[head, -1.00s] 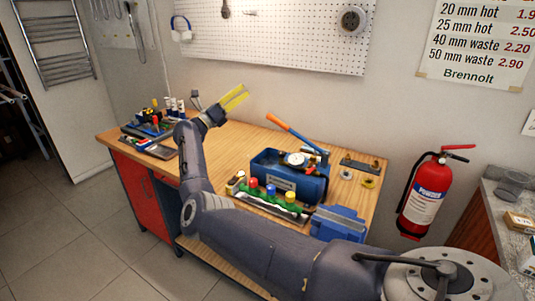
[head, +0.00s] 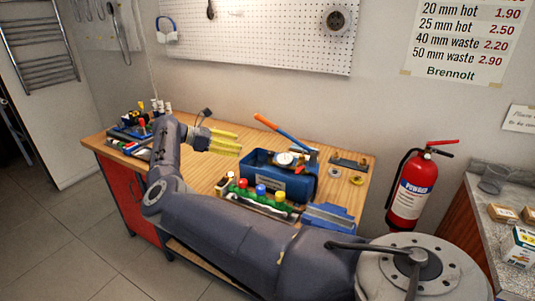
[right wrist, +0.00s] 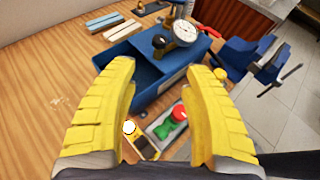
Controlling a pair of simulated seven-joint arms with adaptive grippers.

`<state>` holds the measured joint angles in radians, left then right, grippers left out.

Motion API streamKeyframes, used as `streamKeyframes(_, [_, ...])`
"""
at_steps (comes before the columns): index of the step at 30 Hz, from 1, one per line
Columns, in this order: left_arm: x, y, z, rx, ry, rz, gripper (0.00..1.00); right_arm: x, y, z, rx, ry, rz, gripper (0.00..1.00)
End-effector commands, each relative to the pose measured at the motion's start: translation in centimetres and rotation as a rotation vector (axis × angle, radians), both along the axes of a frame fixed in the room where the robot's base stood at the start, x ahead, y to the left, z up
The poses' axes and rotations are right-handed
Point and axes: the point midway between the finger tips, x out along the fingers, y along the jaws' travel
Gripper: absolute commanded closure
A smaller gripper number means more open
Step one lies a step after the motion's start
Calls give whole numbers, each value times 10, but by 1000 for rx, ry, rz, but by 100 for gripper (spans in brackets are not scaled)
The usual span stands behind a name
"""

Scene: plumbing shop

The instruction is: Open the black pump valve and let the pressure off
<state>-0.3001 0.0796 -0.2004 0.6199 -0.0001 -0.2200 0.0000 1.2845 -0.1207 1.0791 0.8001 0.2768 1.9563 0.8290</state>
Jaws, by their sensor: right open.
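The test pump is a blue tank (head: 258,172) on the wooden bench, with an orange-tipped lever (head: 280,129) and a round dial gauge (head: 286,158). In the right wrist view, a black knob (right wrist: 159,42), likely the black valve, sits on the pump left of the gauge (right wrist: 184,32). My right gripper (head: 240,143) is open and empty, its yellow fingers left of the pump in the head view. In the wrist view, the pump tank (right wrist: 165,78) shows beyond and between the spread fingers, apart from the knob. My left gripper is not in view.
A manifold with green, blue, red and yellow parts (head: 262,198) lies before the pump. A blue vise (head: 328,216) is at the bench's front right. Tools and bottles crowd the bench's left end. Bare wood (head: 205,170) lies left of the pump.

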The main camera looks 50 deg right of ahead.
Motion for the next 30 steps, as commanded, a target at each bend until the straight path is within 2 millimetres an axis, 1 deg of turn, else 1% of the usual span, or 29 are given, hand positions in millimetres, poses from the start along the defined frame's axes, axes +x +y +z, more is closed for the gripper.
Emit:
streamKeyframes(1, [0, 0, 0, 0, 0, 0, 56, -6, -8, -5, 0, 2, -2, 51])
streamKeyframes(12, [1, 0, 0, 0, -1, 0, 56, -40, -61, -30, -1, 2, -3, 51])
streamKeyframes(18, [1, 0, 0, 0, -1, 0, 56, -54, -85, -42, -1, 3, 0, 51])
streamKeyframes(24, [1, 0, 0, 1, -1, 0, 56, -65, -101, -49, -1, 1, -1, 51])
streamKeyframes(30, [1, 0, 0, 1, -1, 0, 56, -69, -108, -53, 0, 1, 0, 51])
